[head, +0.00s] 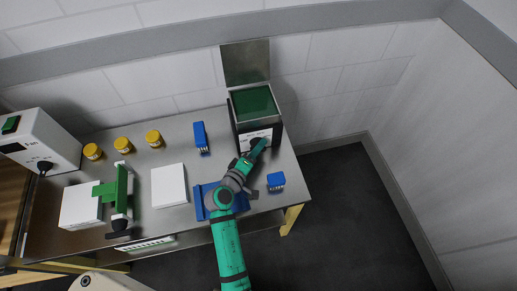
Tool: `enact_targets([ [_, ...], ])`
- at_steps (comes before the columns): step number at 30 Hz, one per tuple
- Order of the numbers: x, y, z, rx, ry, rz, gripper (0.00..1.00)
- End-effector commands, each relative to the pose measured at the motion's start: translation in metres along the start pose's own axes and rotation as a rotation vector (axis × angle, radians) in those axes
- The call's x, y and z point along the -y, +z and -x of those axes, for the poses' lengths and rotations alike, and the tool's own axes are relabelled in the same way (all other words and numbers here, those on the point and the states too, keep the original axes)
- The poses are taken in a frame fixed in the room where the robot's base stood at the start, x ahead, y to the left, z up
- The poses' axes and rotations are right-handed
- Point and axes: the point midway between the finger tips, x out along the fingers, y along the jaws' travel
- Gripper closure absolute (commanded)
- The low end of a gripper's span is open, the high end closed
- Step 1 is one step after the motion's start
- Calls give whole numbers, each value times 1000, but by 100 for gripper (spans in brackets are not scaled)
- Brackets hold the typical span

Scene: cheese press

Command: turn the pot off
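The pot (238,107) appears to be the dark box-shaped vessel at the back right of the metal table, with its steel lid (245,62) raised and green contents (254,103) inside. Its front has a pale panel (247,137) with a dark control, largely covered by my gripper. My green arm reaches up from the bottom. My gripper (258,149) is at the lower front of the pot, by the control. Contact and finger opening are too small to tell.
The metal table (145,145) holds several things: a white appliance (42,140) at left, three yellow-lidded jars (122,145), white blocks (169,185), a green press (121,190), and blue items (200,137) (275,181). A blue tray (200,205) lies under my arm. Dark floor is clear at right.

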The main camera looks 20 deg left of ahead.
Motion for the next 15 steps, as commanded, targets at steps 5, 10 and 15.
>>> enact_targets([
  [5, 1, 0, 12, -2, -1, 0, 67],
  [10, 1, 0, 42, -2, -2, 0, 67],
  [15, 1, 0, 74, -2, -1, 1, 67],
])
